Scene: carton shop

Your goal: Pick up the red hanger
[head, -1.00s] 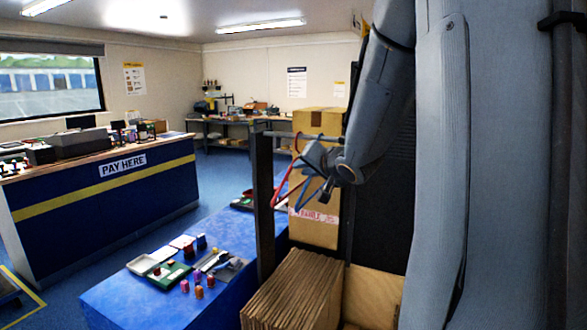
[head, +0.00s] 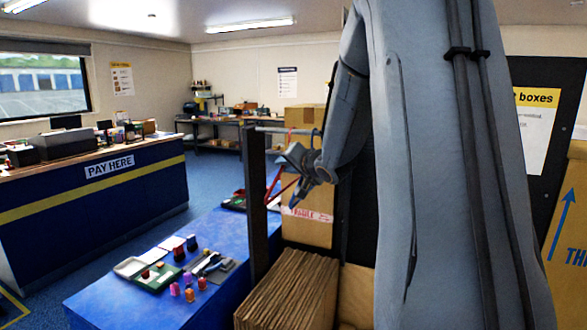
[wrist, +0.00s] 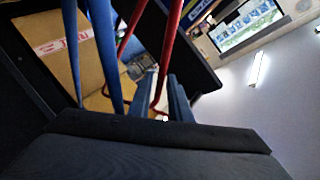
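The red hanger (wrist: 171,40) hangs from the rail of a dark stand; in the head view its side (head: 273,186) shows left of my gripper. My gripper (wrist: 161,82) is at the hanger; in the wrist view its two fingers stand apart, with one red bar running down between them. I cannot tell whether they touch it. A blue hanger (wrist: 104,45) hangs beside it, left of the fingers in the wrist view. In the head view my wrist hides part of both hangers.
The stand's dark post (head: 256,200) is left of my gripper. A taped carton (head: 307,228) is behind the hangers, and stacked flat cardboard (head: 285,290) lies below. A blue table (head: 105,302) holds small items. A pay counter (head: 95,205) stands further left.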

